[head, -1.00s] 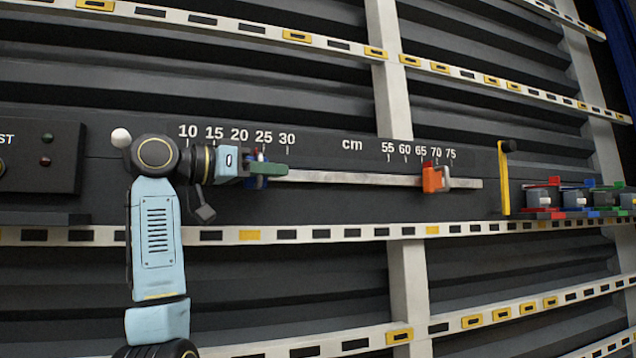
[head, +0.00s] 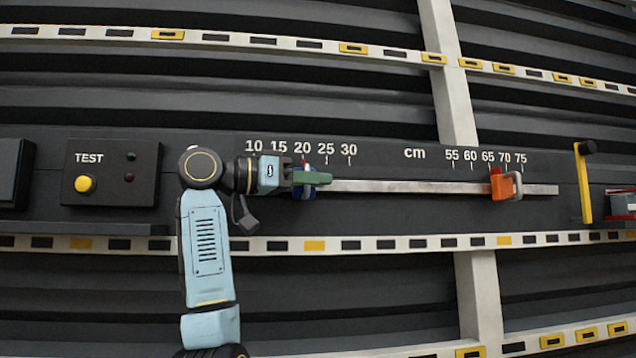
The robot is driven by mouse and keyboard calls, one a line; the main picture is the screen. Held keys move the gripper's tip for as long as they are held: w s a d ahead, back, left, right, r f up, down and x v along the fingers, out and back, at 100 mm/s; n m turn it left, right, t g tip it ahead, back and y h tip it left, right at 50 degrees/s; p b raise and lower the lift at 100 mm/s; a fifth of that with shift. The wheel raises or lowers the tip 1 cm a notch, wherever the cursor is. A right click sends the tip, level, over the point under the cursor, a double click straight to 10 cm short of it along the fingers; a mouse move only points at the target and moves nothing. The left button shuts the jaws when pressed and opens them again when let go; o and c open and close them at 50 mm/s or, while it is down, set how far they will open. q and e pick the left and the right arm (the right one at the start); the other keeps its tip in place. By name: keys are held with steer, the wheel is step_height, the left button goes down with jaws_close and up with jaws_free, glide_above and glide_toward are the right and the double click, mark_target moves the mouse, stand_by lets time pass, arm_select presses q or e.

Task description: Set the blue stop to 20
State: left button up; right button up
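The blue stop (head: 308,192) sits on the metal rail near its left end. Its small red pointer (head: 303,163) stands right under the 20 mark of the cm scale (head: 302,148). My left gripper (head: 312,178) reaches in from the left. Its green finger lies across the front of the stop and hides much of it; the other finger is hidden behind. The gripper appears shut on the stop.
An orange stop (head: 503,186) sits on the same rail (head: 410,187) near 70. A yellow lever (head: 583,185) stands at the right. A TEST panel (head: 112,172) with a yellow button is at the left. The rail between the stops is clear.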

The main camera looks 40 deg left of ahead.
arm_select(q)
steer(key=b+v, duration=0.2)
steer(key=v, duration=1)
steer(key=shift+s+b, duration=0.25)
steer(key=shift+b, duration=0.15)
steer(key=shift+a, duration=0.15)
